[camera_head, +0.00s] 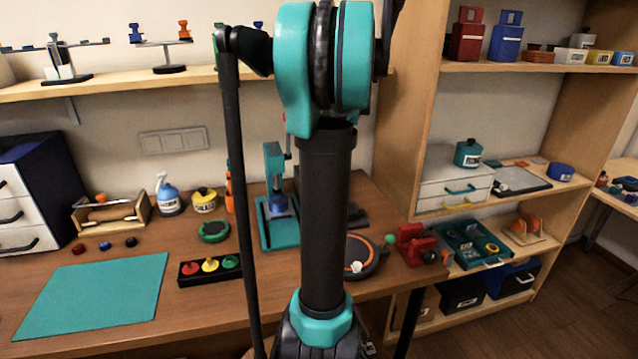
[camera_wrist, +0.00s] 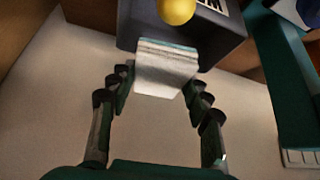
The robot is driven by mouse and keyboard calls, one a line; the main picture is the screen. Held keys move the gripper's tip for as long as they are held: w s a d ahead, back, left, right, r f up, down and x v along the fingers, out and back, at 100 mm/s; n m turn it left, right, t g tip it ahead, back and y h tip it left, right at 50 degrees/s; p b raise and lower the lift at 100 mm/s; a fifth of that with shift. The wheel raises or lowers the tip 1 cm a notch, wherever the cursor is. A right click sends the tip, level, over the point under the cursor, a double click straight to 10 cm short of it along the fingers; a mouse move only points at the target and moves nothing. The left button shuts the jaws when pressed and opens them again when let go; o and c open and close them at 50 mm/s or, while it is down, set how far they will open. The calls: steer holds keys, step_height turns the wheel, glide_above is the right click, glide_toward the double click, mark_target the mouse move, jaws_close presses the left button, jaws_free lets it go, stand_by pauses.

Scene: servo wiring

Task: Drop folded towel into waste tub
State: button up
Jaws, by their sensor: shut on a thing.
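My gripper (camera_wrist: 162,86) shows in the wrist view with its two dark jointed fingers on either side of a folded towel (camera_wrist: 166,70). The towel is pale grey-white with stacked layers and a thin blue-teal edge at the top, and is held between the fingertips. Just beyond it is a dark grey box-like thing (camera_wrist: 140,32) with a white label. I cannot tell whether this is the waste tub, or whether the towel touches it. In the head view my arm covers the middle, and neither the gripper's fingertips nor the towel can be made out.
A yellow ball (camera_wrist: 176,10) shows above the towel, and a teal frame-like thing (camera_wrist: 268,70) stands to the right. In the head view, labelled dark bins (camera_head: 463,293) fill the low shelf at right. The workbench holds a teal mat (camera_head: 95,298) and a colored-knob block (camera_head: 209,268).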

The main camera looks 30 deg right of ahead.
steer(key=shift+f, duration=0.15)
steer(key=o, duration=1.3)
steer(key=v, duration=1.2)
